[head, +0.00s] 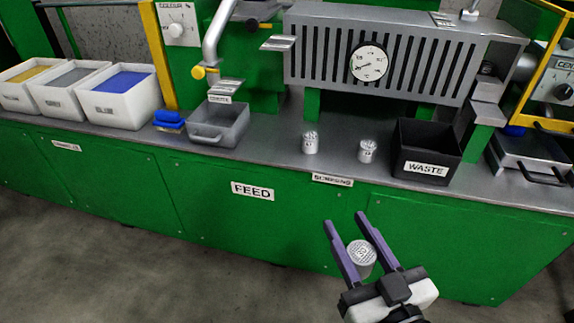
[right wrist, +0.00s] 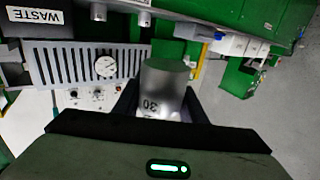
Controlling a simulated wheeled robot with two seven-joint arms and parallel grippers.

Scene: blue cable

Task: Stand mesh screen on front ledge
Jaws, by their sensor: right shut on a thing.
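My right gripper (head: 347,220) is shut on a small silvery cylindrical mesh screen (head: 361,254), held in front of the green machine, in front of and lower than the ledge. In the right wrist view the held screen (right wrist: 165,90) is between the fingers, with a dark greenish end and a marking that looks like "30". The grey front ledge (head: 270,150) runs along the machine. Two similar screens, a left one (head: 310,142) and a right one (head: 367,150), stand upright on it, above a small label (head: 332,180) that seems to read "SCREENS". My left gripper is not in view.
A black WASTE bin (head: 427,152) stands right of the two screens. A grey tray (head: 219,124) and a blue item (head: 169,120) are to the left. A slotted grey housing with a dial gauge (head: 369,63) overhangs behind. Bare ledge shows between tray and screens.

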